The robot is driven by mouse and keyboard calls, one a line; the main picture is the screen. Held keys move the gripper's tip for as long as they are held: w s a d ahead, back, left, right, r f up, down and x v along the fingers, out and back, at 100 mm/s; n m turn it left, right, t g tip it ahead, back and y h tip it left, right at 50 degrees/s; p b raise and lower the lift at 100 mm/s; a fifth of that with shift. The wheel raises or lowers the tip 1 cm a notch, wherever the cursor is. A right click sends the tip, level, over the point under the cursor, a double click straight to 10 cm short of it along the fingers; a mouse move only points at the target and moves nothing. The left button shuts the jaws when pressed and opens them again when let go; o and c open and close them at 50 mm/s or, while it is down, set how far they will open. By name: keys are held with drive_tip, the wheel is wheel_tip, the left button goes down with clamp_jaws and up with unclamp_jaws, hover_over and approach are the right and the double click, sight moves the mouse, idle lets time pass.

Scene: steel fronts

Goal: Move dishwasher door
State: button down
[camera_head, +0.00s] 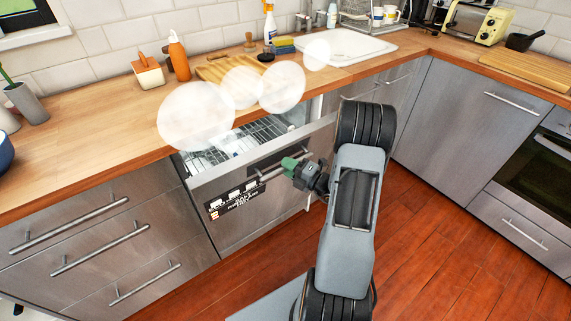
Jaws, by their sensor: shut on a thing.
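The dishwasher door (243,218) is a steel front with a dark control strip and a bar handle (268,173) near its top. The door is tilted outward a little, so the dishwasher is partly open at the top. A wire rack (262,131) and some white dishes show inside. My gripper (289,166) is shut on the handle, towards its right end. Its fingers look green. My arm hides the area to the right of the door. White translucent puffs, like steam, hang above the opening.
Steel drawers (95,250) with bar handles stand left of the dishwasher. A wooden counter (95,160) runs above, with an orange bottle (179,58) and a sink (345,45). An oven (540,170) is at the right. The red wooden floor (440,250) is clear.

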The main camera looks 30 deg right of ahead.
drive_tip(key=c, duration=0.9)
unclamp_jaws()
drive_tip(key=shift+w, duration=0.1)
drive_tip(key=v, duration=1.3)
drive_tip(key=shift+s+d+p, duration=0.2)
drive_tip(key=shift+s+p, duration=0.15)
